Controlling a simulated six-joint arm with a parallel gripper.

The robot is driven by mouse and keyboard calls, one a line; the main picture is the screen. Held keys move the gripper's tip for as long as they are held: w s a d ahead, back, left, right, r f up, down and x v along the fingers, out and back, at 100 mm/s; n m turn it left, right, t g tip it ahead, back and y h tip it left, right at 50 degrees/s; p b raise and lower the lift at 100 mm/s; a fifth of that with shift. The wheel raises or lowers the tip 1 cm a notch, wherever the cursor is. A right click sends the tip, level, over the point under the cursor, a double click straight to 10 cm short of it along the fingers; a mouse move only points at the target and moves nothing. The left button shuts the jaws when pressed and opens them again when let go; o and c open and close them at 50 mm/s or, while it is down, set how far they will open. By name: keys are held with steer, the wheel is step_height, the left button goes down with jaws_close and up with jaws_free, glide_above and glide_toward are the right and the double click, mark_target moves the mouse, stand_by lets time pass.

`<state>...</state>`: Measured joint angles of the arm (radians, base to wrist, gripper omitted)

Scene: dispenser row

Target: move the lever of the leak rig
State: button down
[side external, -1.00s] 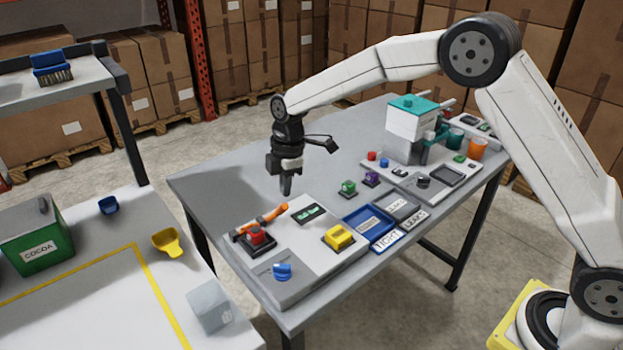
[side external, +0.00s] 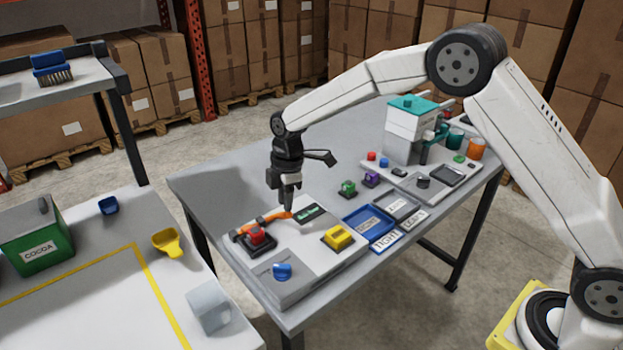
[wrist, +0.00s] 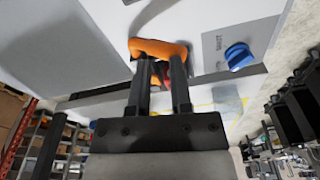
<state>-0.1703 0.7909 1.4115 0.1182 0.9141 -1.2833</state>
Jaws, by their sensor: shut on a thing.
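The leak rig (side external: 312,262) is a light grey panel box on the grey table. Its orange lever (side external: 268,219) lies across the back left of the panel, beside the red button (side external: 257,236). My gripper (side external: 289,208) is lowered over the lever's right end and is shut on it. In the wrist view the two dark fingers of my gripper (wrist: 163,68) straddle the orange lever (wrist: 155,47). The fingers hide part of the lever and most of the red button there.
The rig also carries a blue knob (side external: 282,271), a yellow switch (side external: 339,237) and a dark display with green marks (side external: 308,212). A blue tray (side external: 368,223) and label plates lie to the right. A teal-topped dispenser (side external: 408,125) stands farther back. The table's back left is clear.

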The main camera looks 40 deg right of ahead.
steer(key=shift+w+f, duration=0.1)
steer(key=shift+f, duration=1.5)
steer(key=shift+s+d+r, duration=0.15)
steer(key=shift+d+r, duration=0.15)
steer(key=shift+d, duration=0.45)
steer(key=shift+s+d+r, duration=0.15)
steer(key=shift+d+r, duration=0.1)
steer(key=shift+d, duration=0.45)
steer(key=shift+r, duration=0.15)
step_height(320, 180, up, 8)
steer(key=shift+d+f, duration=0.25)
steer(key=shift+d, duration=0.1)
steer(key=shift+s, duration=0.15)
